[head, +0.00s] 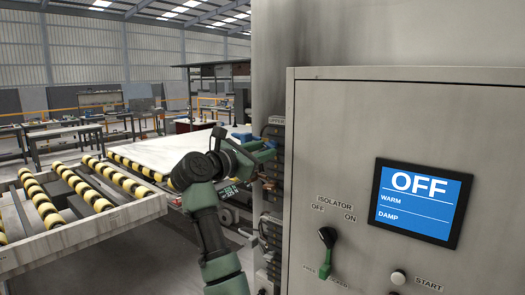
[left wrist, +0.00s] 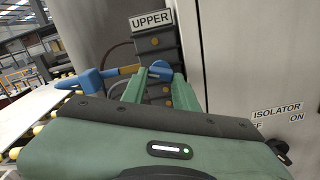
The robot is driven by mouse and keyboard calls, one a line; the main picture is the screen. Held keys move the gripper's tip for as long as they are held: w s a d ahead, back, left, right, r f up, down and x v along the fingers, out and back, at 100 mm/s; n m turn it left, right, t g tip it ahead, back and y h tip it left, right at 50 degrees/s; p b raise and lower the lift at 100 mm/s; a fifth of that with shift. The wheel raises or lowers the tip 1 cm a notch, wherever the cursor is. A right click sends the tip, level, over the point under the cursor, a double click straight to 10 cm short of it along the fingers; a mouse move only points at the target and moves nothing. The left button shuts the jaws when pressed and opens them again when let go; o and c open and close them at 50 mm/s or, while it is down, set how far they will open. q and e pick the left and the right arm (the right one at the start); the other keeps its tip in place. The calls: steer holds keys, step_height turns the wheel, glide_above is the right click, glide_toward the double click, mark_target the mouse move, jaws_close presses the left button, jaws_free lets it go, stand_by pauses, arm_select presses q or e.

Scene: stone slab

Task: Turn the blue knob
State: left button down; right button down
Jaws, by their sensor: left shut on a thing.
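The blue knob (left wrist: 160,69) sits on a dark stacked block under a label reading UPPER (left wrist: 151,20) in the left wrist view. My left gripper (left wrist: 156,82) has its two green fingers on either side of the knob and is shut on it. In the head view my left gripper (head: 264,156) reaches the dark block at the left edge of the grey cabinet, and the knob is hard to make out there. My right gripper is not in view.
A blue bar (left wrist: 93,79) with a yellow part runs left beside the fingers. The grey cabinet (head: 335,120) carries a screen (head: 418,200) reading OFF and an ISOLATOR lever (head: 326,250). A roller conveyor (head: 85,235) and pale slab (head: 165,152) lie left.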

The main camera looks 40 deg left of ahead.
arm_select(q)
steer(key=shift+f, duration=0.2)
steer(key=c, duration=1.1)
jaws_free()
steer(key=shift+r, duration=0.1)
steer(key=shift+s, duration=0.1)
steer(key=s+b, duration=0.1)
steer(key=s, duration=0.1)
steer(key=s+b, duration=0.1)
steer(key=s, duration=0.2)
steer(key=s+b, duration=0.2)
steer(key=shift+s+a, duration=0.35)
